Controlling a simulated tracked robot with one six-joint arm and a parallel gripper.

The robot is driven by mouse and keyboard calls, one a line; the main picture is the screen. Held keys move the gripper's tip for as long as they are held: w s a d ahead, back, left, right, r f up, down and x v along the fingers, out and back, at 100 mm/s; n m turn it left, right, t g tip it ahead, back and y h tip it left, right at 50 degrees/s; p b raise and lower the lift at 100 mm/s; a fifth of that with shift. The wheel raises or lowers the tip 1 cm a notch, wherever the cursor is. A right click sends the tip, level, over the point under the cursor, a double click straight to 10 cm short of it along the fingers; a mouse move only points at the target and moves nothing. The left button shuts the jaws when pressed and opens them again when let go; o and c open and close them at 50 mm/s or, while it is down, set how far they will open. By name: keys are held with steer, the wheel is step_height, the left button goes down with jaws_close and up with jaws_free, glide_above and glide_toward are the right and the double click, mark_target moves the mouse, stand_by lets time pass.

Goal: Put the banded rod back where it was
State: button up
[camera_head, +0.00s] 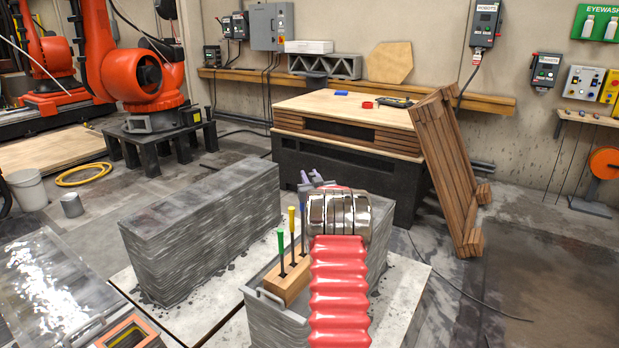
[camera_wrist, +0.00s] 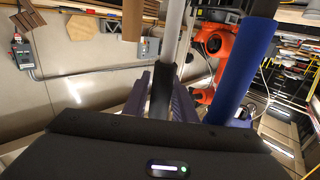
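In the head view my gripper (camera_head: 306,178) is above the rear end of the wooden rod block (camera_head: 289,288), its purple fingertips showing past my metallic wrist. In the wrist view its two purple fingers (camera_wrist: 162,100) are closed around the black part of a pale grey and black rod (camera_wrist: 173,30), which I take for the banded rod. I cannot make out this rod in the head view. The block holds upright rods with green (camera_head: 281,245), yellow (camera_head: 291,220) and blue (camera_head: 304,180) handles. The blue handle also shows close to the right of my fingers in the wrist view (camera_wrist: 245,70).
Behind are a workbench (camera_head: 335,110) and a leaning wooden frame (camera_head: 447,165).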

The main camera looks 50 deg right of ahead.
steer(key=shift+r, duration=0.1)
steer(key=shift+s+a, duration=0.25)
steer(key=shift+s, duration=0.1)
steer(key=v, duration=1.1)
stand_by(0.8)
